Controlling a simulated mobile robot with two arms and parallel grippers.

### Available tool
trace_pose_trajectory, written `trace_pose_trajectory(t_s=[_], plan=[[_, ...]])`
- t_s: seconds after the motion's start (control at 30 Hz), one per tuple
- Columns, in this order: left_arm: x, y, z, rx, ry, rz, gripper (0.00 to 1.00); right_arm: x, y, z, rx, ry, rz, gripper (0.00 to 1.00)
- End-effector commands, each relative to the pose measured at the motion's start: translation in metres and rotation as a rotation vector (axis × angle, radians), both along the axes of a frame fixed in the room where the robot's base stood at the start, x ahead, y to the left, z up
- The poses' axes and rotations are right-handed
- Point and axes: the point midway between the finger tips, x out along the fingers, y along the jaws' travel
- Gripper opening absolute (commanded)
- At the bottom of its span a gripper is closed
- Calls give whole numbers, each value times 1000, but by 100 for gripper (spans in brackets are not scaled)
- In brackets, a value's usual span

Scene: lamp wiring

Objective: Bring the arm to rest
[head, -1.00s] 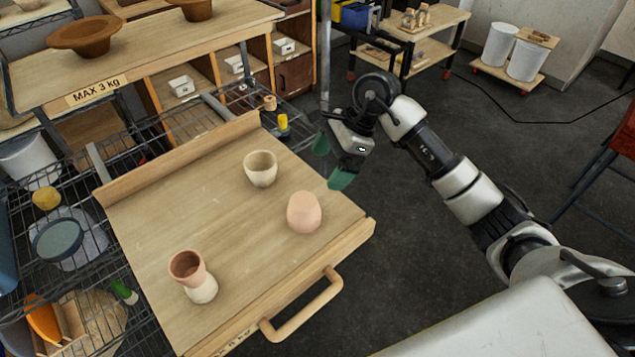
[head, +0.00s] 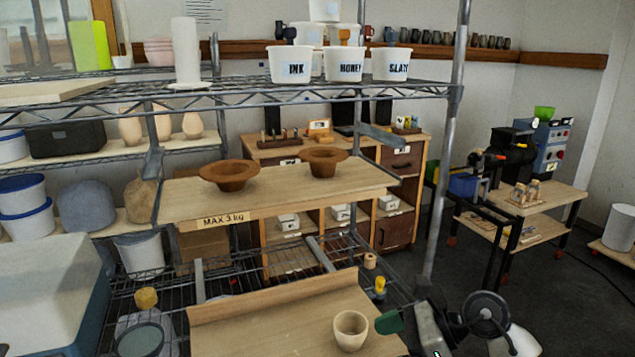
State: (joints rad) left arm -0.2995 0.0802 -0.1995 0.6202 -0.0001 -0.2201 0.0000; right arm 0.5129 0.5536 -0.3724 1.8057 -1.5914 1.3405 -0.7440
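My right gripper (head: 392,323) is at the bottom edge of the head view, right of the middle. One green finger shows, set out to the left of the grey gripper body; the other is cut off below the frame. Nothing shows in its grip. The finger is beside the front shelf board (head: 265,324), just right of a cream cup (head: 350,330) standing on that board, with a small gap between them in the picture. Part of my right arm shows at the lower right. My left gripper is not in view.
A metal rack post (head: 446,150) rises close behind my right gripper. A board marked MAX 3 kg (head: 290,198) holds two brown bowls, one at the left (head: 229,175) and one at the right (head: 323,162). Dark floor (head: 540,280) is open at the right.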

Motion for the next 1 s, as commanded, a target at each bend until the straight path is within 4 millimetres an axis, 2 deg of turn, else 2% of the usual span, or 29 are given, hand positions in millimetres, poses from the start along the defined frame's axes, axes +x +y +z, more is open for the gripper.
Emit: trace_pose_trajectory(t_s=[0.03, 0.1, 0.23, 0.33, 0.4, 0.5, 0.63, 0.77, 0.87, 0.97, 1.0], plan=[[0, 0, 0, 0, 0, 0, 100, -7, 16, 7, 139, 26, -38, 94], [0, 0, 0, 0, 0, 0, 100, -11, 32, 22, 339, 72, -108, 94], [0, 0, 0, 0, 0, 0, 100, -16, 41, 52, 700, 197, -261, 94], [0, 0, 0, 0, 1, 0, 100, -15, 32, 68, 968, 330, -400, 94], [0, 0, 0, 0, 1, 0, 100, -14, 19, 74, 1147, 434, -508, 94], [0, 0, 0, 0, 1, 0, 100, -11, -5, 71, 1388, 602, -677, 94], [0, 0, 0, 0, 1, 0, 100, -13, -41, 47, 1668, 843, -927, 94], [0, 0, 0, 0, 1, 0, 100, -26, -73, 4, 1902, 1101, -1217, 94], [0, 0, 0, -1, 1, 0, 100, -48, -90, -38, 2040, 1303, -1469, 94], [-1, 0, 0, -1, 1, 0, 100, -81, -98, -80, 2129, 1499, -1749, 94], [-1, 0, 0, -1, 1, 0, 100, -96, -99, -95, -2010, -1470, 1742, 94]])
